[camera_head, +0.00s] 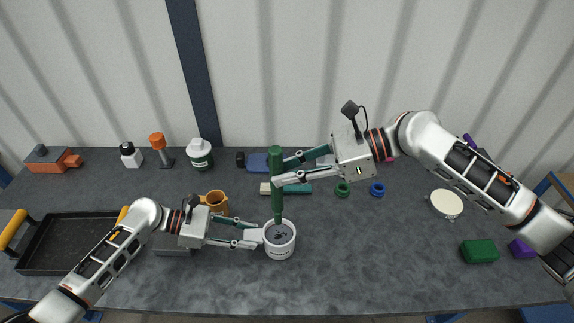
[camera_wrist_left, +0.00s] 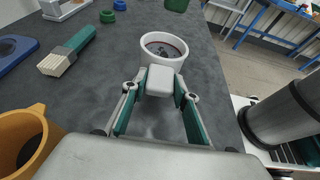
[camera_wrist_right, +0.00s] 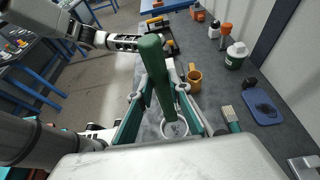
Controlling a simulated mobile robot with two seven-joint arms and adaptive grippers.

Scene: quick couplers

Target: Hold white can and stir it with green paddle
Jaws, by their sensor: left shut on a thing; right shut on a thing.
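The white can (camera_head: 280,248) stands on the dark table with its mouth up and dark grey shapes inside. It also shows in the left wrist view (camera_wrist_left: 162,57). My left gripper (camera_head: 258,237) is shut on the can's light grip block (camera_wrist_left: 160,80), at the can's left side. My right gripper (camera_head: 279,170) is shut on the green paddle (camera_head: 277,205), which is near upright. The paddle's lower end lines up with the can's mouth; the right wrist view shows the paddle (camera_wrist_right: 158,75) pointing down towards it. I cannot tell whether its tip is below the rim.
An orange mug (camera_head: 217,203) stands behind my left gripper. A teal-handled brush (camera_head: 297,188), a green ring (camera_head: 343,189) and a blue ring (camera_head: 377,189) lie behind the can. A black tray (camera_head: 65,242) is at the left. The table right of the can is clear up to a green block (camera_head: 479,251).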

